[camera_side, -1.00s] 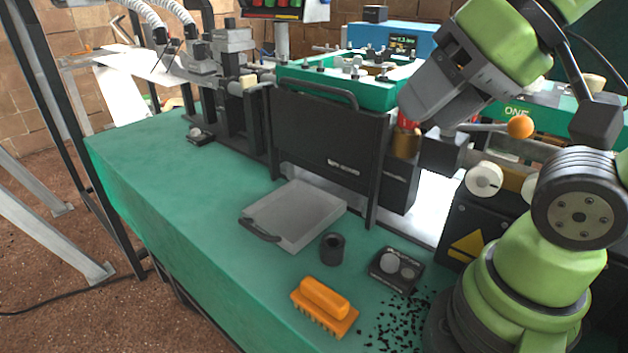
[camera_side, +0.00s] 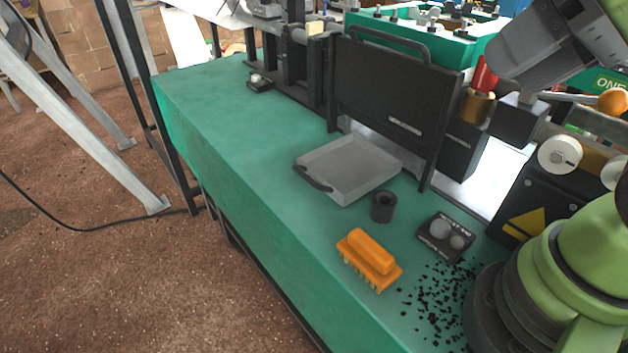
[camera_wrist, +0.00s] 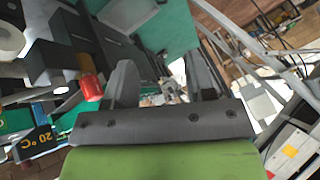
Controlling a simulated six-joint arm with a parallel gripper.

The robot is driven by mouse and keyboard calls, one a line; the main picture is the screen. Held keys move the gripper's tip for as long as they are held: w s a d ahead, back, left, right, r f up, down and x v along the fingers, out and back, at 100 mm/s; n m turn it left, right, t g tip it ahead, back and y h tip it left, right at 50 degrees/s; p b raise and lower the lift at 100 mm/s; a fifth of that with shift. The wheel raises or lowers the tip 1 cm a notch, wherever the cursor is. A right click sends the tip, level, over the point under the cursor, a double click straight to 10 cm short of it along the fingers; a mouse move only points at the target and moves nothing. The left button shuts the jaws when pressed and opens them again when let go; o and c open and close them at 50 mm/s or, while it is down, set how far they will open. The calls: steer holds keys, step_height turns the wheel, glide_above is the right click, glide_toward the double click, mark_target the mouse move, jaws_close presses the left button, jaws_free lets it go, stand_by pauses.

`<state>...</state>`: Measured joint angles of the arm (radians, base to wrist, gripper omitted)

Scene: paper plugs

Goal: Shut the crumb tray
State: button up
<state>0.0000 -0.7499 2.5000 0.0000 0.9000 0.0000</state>
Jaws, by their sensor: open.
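The crumb tray (camera_side: 350,168) is a shallow grey tray with a dark handle (camera_side: 312,178) on its near-left edge. It sticks out over the green bench from below the upright black panel (camera_side: 390,105). In the wrist view, a pale grey shape at the top looks like the tray (camera_wrist: 127,14), cut off by the frame edge. My gripper (camera_wrist: 163,78) is open, with nothing seen between its fingers. In the side view my grey wrist is at the upper right, above and well apart from the tray; the fingertips cannot be made out there.
A dark cup (camera_side: 383,207), an orange brush (camera_side: 369,260) and a black box with two round knobs (camera_side: 445,238) stand near the tray. Black crumbs (camera_side: 435,300) lie by my base. A red-topped cylinder (camera_side: 484,75) stands right of the panel. The bench (camera_side: 235,120) left of the tray is mostly clear.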

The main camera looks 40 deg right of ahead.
stand_by(0.3)
